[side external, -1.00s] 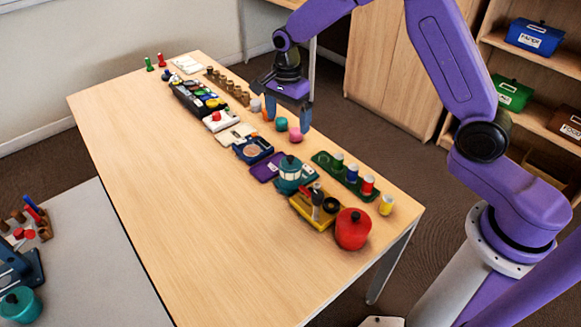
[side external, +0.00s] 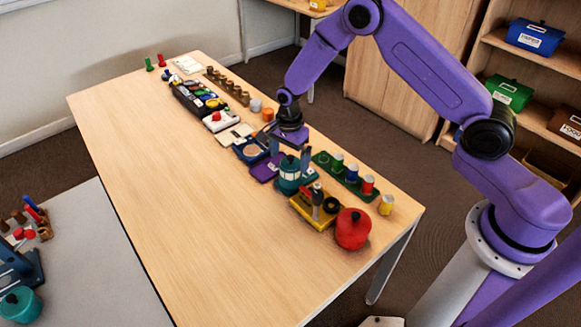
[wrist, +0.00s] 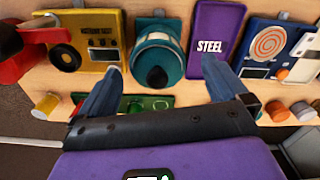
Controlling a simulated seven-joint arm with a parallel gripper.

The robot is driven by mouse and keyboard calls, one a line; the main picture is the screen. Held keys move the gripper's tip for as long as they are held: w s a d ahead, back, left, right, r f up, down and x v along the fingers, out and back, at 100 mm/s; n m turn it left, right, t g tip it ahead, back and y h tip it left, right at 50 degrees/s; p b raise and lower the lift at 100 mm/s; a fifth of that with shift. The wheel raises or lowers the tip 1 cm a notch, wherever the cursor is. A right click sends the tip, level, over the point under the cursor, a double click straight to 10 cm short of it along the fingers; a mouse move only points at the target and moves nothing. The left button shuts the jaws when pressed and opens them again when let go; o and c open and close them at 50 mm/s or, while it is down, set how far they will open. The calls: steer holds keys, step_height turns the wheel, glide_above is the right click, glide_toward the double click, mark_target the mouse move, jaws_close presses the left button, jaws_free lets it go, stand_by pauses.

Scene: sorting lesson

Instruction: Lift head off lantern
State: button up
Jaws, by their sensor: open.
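The lantern (side external: 289,178) stands on the table, a teal and pale cylinder with a dark knob. In the wrist view the teal lantern (wrist: 158,38) is upper centre, its dark knob (wrist: 157,77) toward the camera. I take its teal top to be the head. My gripper (side external: 288,155) is over the table at the lantern, pointing down. In the wrist view my gripper (wrist: 160,68) has its fingers wide apart, one on each side of the lantern, with nothing held. I cannot tell whether either finger touches it.
A yellow box (wrist: 85,42) and a purple plate marked STEEL (wrist: 214,35) flank the lantern closely. A red round pot (side external: 352,229) sits near the table corner. A green tray (side external: 341,176) with several small cylinders lies behind. The table's left half is clear.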

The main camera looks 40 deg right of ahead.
mark_target(290, 161)
steer(key=shift+s+f, duration=0.15)
steer(key=shift+f, duration=1.75)
steer(key=shift+c, duration=0.3)
steer(key=c, duration=1)
steer(key=shift+r, duration=0.1)
steer(key=shift+c, duration=0.2)
